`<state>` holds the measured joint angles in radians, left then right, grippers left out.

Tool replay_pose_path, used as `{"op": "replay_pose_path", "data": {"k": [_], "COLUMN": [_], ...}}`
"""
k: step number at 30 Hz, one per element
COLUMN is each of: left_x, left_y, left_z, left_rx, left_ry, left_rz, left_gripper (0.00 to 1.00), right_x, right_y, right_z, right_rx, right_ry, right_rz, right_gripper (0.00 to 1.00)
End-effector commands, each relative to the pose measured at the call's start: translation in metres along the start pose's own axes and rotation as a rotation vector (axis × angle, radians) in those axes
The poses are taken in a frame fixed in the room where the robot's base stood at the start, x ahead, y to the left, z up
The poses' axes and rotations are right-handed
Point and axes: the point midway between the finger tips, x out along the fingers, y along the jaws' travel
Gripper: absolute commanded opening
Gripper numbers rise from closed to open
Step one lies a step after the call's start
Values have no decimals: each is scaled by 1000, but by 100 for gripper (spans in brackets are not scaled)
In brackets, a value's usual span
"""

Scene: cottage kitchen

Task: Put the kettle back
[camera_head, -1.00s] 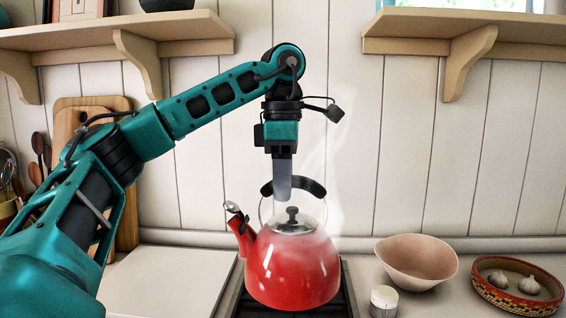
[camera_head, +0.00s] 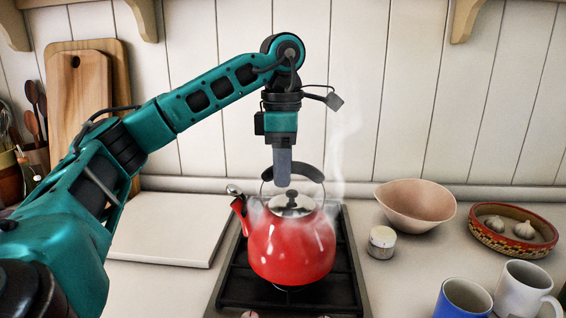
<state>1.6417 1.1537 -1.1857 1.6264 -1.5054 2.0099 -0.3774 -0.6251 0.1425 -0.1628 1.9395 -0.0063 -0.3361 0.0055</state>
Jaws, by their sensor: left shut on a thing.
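The red kettle (camera_head: 291,250) is upright on or just above the black grate of the stove (camera_head: 240,286); I cannot tell if its base touches. Its spout points left and steam rises around it. My left gripper (camera_head: 282,176) comes down from above and is shut on the kettle's dark handle (camera_head: 308,172), over the lid. The part of the handle between the fingers is hidden. My right gripper is not in view.
A white board (camera_head: 170,232) lies left of the stove. To the right are a small jar (camera_head: 382,242), a pink bowl (camera_head: 416,204), a patterned dish with garlic (camera_head: 480,236), a blue mug (camera_head: 462,300) and a white mug (camera_head: 522,290). Cutting boards (camera_head: 80,100) lean on the back wall.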

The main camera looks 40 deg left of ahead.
Motion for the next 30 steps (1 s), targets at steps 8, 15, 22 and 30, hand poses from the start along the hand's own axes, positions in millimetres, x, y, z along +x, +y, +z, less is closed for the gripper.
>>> {"op": "replay_pose_path", "data": {"k": [8,15,22,30], "left_x": [31,32,37,37], "left_y": [0,0,0,0], "left_z": [0,0,0,-1], "left_rx": [0,0,0,0], "left_ry": [-3,-5,1,1], "left_rz": [1,3,-1,-2], "left_gripper": [0,0,36,58], "right_x": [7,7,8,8], "right_y": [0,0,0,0], "right_z": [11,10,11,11], "right_rx": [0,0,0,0], "right_ry": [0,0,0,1], "right_rz": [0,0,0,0], "right_gripper": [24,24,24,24]}}
